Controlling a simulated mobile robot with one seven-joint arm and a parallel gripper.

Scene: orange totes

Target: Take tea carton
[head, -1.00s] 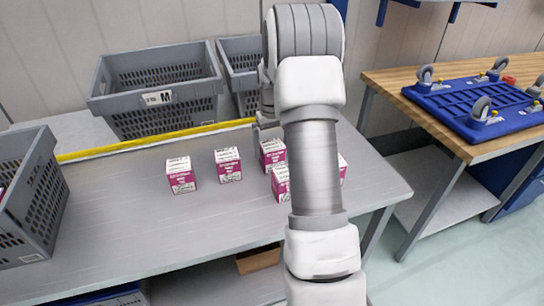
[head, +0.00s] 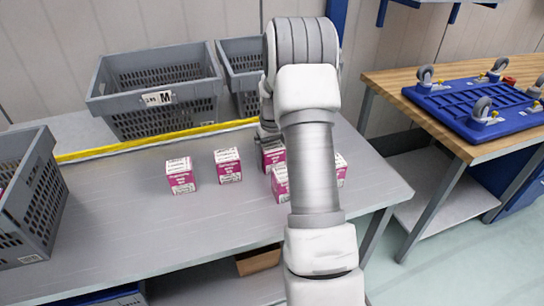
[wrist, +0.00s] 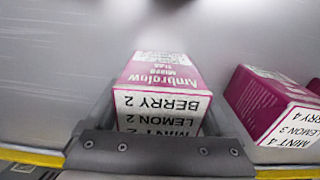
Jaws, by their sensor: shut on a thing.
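My gripper (wrist: 160,122) is shut on a white and magenta tea carton (wrist: 162,78), with a finger along each side of it. The carton's printed top reads "BERRY 2" and "LEMON 2". In the head view the same carton (head: 273,156) shows below my gripper (head: 268,136), partly covered by it. Whether it touches the table is hard to tell. A second carton (wrist: 270,105) lies close to the right in the wrist view. Other like cartons stand on the table at left (head: 181,177), at centre-left (head: 228,166), and partly behind my arm (head: 279,184) (head: 341,170).
The grey table (head: 130,225) has free room in front of the cartons. Grey crates stand at the left (head: 35,190) and behind a yellow strip (head: 160,136), one labelled M (head: 155,80). A wooden bench (head: 390,82) with a blue wheeled dolly (head: 470,108) stands right.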

